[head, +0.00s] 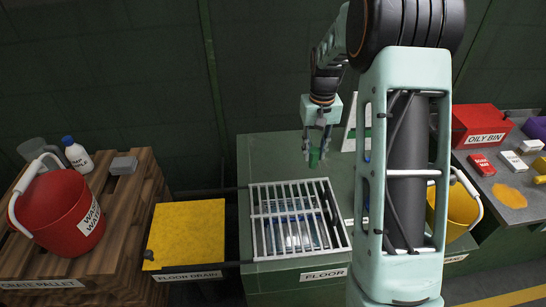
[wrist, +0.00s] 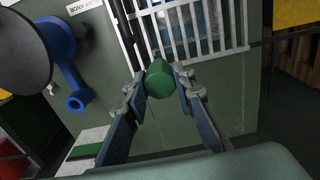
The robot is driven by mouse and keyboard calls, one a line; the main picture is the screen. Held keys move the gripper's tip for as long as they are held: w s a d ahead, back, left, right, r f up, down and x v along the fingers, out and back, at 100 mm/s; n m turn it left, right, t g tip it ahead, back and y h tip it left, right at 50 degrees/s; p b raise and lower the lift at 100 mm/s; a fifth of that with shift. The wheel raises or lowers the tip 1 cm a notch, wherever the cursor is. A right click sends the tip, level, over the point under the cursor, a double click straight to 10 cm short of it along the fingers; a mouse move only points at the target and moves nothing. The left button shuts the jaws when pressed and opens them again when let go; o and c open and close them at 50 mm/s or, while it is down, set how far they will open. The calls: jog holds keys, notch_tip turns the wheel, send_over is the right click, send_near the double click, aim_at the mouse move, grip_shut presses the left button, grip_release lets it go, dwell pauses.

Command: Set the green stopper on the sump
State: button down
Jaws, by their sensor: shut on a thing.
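My gripper (head: 319,145) is shut on the green stopper (wrist: 160,80); its two fingers press on either side of it in the wrist view. In the head view the stopper (head: 314,158) hangs below the fingers, beyond the grate and seemingly above the green bench top (head: 262,155). I cannot read a label naming the sump. A blue pipe fitting (wrist: 72,80) with an open round end stands left of the gripper in the wrist view; in the head view my arm hides most of that area.
A pale slatted grate (head: 259,222) covers a recess with bluish contents. A yellow mat (head: 188,232) lies to its left. A red bucket (head: 60,207) stands on the wooden pallet (head: 128,220). A yellow bucket (head: 461,213) and a red oily bin (head: 479,123) are at right.

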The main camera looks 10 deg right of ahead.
jog(key=shift+a, duration=0.15)
jog(key=shift+w+a+f, duration=0.1)
jog(key=shift+w, duration=0.2)
jog(key=shift+w+a+f+b, duration=0.2)
jog(key=shift+w+a+f, duration=0.2)
jog(key=shift+w+f, duration=1.75)
jog(key=shift+w+a+f+b, duration=0.25)
jog(key=shift+w+a+f, duration=0.2)
jog(key=shift+w+f, duration=1.7)
jog(key=shift+w+a+f+b, duration=0.2)
jog(key=shift+w+a+f, duration=0.2)
jog(key=shift+w+f, duration=1.75)
jog(key=shift+f, duration=0.1)
jog(key=c, duration=1.6)
grip_release()
